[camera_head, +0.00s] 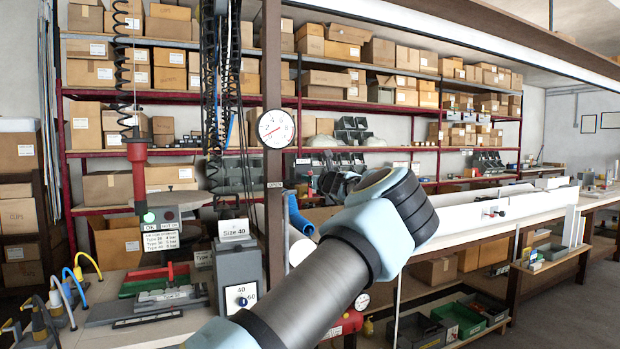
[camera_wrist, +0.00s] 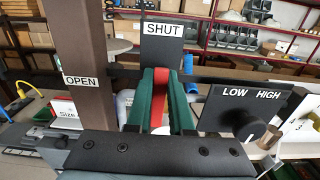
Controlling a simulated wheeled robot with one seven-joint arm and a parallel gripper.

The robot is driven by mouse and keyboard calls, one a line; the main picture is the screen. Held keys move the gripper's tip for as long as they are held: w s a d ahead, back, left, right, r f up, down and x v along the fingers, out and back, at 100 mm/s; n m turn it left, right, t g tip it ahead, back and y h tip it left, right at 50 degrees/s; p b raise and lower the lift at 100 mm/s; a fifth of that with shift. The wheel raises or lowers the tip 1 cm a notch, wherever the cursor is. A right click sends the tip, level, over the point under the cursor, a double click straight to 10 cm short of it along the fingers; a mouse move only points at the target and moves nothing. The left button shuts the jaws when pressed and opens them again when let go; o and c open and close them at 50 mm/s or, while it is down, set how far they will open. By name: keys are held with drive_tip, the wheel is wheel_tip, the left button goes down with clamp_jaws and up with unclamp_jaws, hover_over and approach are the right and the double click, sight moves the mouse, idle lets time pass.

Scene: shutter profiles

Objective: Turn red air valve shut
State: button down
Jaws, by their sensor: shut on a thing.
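In the wrist view, the red air valve handle (camera_wrist: 160,87) is a narrow red bar between the two green fingers of my gripper (camera_wrist: 168,82). The fingers are closed on it from both sides. The handle stands upright in this view, in line with the plate marked SHUT (camera_wrist: 163,45) behind it. A label marked OPEN (camera_wrist: 81,81) is on the brown post to the left. The valve body is hidden. In the head view, my arm covers the handle and gripper, and the OPEN label (camera_head: 275,185) shows small on the post.
A dark panel marked LOW and HIGH with a black knob (camera_wrist: 248,126) stands close to the right of my fingers. The brown post (camera_head: 272,130) carries a round gauge (camera_head: 276,128). Shelves of cardboard boxes (camera_head: 325,48) fill the back wall.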

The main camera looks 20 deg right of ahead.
idle(0.4)
drive_tip(key=c, duration=0.8)
unclamp_jaws()
drive_tip(key=shift+s+d, duration=0.1)
drive_tip(key=s+d+b, duration=0.1)
drive_tip(key=s+b, duration=0.4)
drive_tip(key=s, duration=0.5)
drive_tip(key=shift+s, duration=0.25)
drive_tip(key=shift+d, duration=0.15)
